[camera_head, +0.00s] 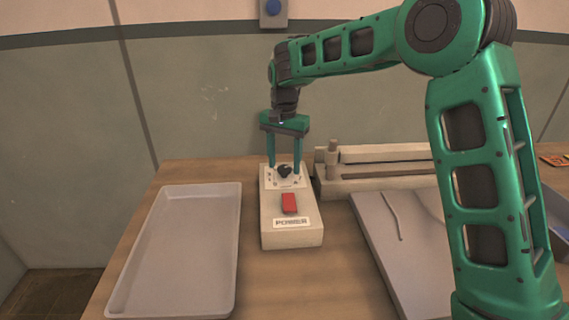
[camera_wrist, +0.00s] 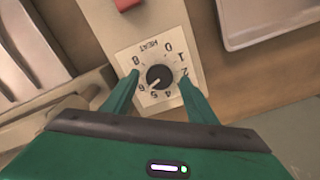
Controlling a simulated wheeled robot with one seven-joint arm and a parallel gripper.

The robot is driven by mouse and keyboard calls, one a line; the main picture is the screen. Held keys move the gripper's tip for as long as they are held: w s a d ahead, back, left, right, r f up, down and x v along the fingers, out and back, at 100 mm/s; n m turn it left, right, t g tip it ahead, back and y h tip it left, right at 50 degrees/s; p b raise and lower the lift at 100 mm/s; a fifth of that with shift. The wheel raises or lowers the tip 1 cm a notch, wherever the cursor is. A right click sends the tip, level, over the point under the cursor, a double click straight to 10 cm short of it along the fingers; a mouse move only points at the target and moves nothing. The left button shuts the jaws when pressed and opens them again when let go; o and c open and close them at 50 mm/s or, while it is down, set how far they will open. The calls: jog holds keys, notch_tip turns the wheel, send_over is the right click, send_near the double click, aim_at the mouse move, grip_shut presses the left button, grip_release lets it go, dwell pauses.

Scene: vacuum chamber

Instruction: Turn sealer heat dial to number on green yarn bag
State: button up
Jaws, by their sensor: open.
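The control box (camera_head: 291,234) is beige, with a red switch (camera_head: 289,203) and a POWER label, on the wooden table. Its black heat dial (camera_head: 284,171) is at the far end of its top. In the wrist view the dial (camera_wrist: 160,77) sits on a white HEAT plate with numbers around it; its pale mark points to the lower left, near 5 and 6. My gripper (camera_head: 284,167) points down over the dial, open, with one finger on each side; the wrist view shows the fingertips (camera_wrist: 159,78) flanking it. I cannot tell whether they touch it. No green yarn bag is recognisable.
An empty pale tray (camera_head: 133,300) lies left of the box. A long sealer bar unit (camera_head: 385,154) stands to the right, behind a grey flat piece (camera_head: 378,235). An orange packet (camera_head: 555,160) lies at the far right. My arm covers part of the right side.

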aim_at(285, 167)
notch_tip(285, 167, up, 10)
jog(key=shift+r, duration=0.15)
dwell(0.3)
jog(key=shift+d, duration=0.1)
